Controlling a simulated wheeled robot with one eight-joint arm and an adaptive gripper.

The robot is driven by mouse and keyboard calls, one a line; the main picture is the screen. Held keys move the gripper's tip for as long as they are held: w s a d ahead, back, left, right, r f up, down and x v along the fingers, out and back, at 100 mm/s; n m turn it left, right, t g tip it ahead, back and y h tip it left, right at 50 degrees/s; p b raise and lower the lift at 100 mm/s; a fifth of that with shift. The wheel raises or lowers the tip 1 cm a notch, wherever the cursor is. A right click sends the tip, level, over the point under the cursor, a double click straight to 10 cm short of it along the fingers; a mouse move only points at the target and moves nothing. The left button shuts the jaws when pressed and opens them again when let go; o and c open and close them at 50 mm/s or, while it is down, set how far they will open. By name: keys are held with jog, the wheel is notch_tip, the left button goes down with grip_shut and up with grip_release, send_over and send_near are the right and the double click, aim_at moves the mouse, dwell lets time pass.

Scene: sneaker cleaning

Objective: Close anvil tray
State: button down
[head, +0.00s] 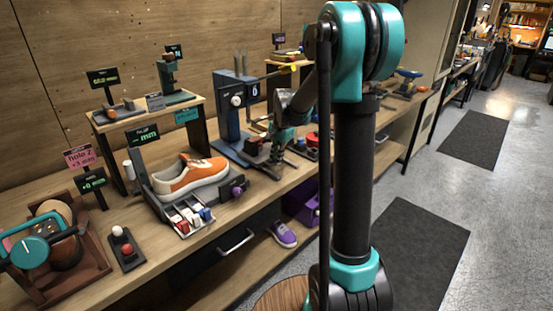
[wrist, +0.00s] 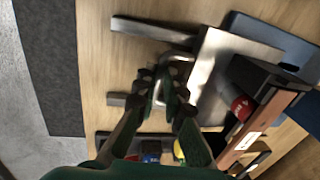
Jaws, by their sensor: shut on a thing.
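The anvil tray (wrist: 212,70) shows in the wrist view as a pale metal plate in front of a blue base, with a thin loop handle (wrist: 176,57) on its near side. Two metal rails (wrist: 150,30) stick out beside it over the bench. My gripper (wrist: 160,88) is shut on the handle, and its fingers hide part of it. In the head view my gripper (head: 279,145) is low over the bench, in front of the blue press (head: 230,115). The tray is mostly hidden there by the gripper, so how far out it is cannot be read.
A dark block with a red knob (wrist: 242,107) is right of the tray in the wrist view. An orange sneaker (head: 190,177) on a stand and small coloured pieces (head: 188,218) are left along the bench. Open floor (head: 505,210) lies at right.

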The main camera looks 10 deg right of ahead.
aim_at(265, 156)
jog(key=shift+w+a, duration=0.6)
jog(key=shift+w, duration=0.25)
jog(key=shift+w+a, duration=0.6)
jog(key=shift+w, duration=0.2)
jog(key=shift+w+a, duration=0.6)
jog(key=shift+w, duration=0.25)
jog(key=c, duration=1.6)
grip_release()
jog(key=shift+w, duration=0.1)
jog(key=shift+c, duration=0.2)
jog(key=shift+o, duration=0.2)
jog(key=shift+r, duration=0.1)
notch_tip(265, 156, up, 12)
jog(key=s+d, duration=0.1)
jog(key=shift+s+f, duration=0.2)
jog(key=shift+s, duration=0.2)
jog(key=shift+d, duration=0.15)
